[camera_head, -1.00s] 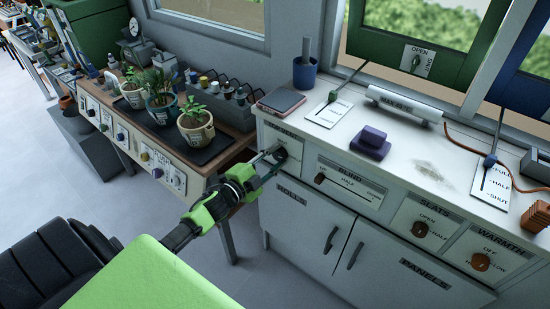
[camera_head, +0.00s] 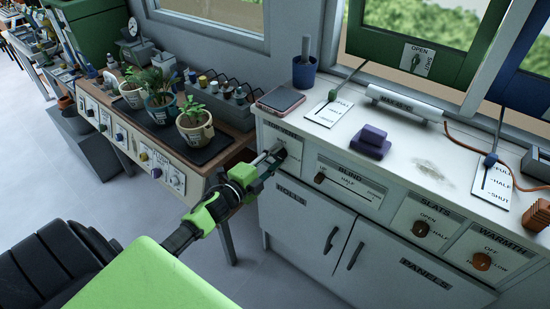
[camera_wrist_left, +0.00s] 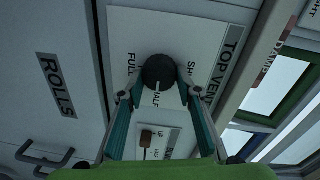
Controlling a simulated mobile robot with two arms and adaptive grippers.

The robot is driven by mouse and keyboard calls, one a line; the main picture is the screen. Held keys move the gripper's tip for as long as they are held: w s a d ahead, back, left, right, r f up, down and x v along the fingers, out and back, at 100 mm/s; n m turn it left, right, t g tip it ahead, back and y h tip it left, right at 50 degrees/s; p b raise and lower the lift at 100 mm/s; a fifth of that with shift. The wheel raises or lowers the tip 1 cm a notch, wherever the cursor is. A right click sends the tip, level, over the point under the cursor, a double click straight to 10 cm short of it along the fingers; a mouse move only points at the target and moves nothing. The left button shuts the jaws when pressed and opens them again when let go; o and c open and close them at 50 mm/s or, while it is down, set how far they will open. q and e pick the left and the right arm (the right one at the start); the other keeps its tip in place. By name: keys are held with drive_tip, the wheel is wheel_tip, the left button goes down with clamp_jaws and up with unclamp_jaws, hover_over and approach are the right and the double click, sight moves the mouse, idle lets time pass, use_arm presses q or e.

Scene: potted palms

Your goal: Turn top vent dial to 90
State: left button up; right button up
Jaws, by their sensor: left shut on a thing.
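The top vent dial (camera_wrist_left: 158,72) is a dark round knob on a white plate with the words TOP VENT (camera_wrist_left: 228,60), FULL and HALF. Its white pointer line lies toward the HALF mark in the left wrist view. My left gripper (camera_wrist_left: 157,85) is shut on the dial, one finger on each side. In the head view my left gripper (camera_head: 275,158) reaches the upper left corner of the white cabinet front, and its fingers mostly hide the dial. My right gripper is not in view.
The blind slider (camera_head: 320,179), slats dial (camera_head: 420,229) and warmth dial (camera_head: 482,261) sit along the same cabinet front. A purple block (camera_head: 371,140) and a tablet (camera_head: 281,101) lie on top. Potted plants (camera_head: 195,125) stand on the wooden bench to the left.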

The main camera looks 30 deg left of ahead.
use_arm(q)
drive_tip(key=o, duration=1.1)
drive_tip(key=shift+o, duration=0.2)
drive_tip(key=s, duration=1.2)
drive_tip(key=shift+a+r, duration=0.35)
drive_tip(key=shift+a, duration=0.1)
drive_tip(key=shift+f, duration=0.1)
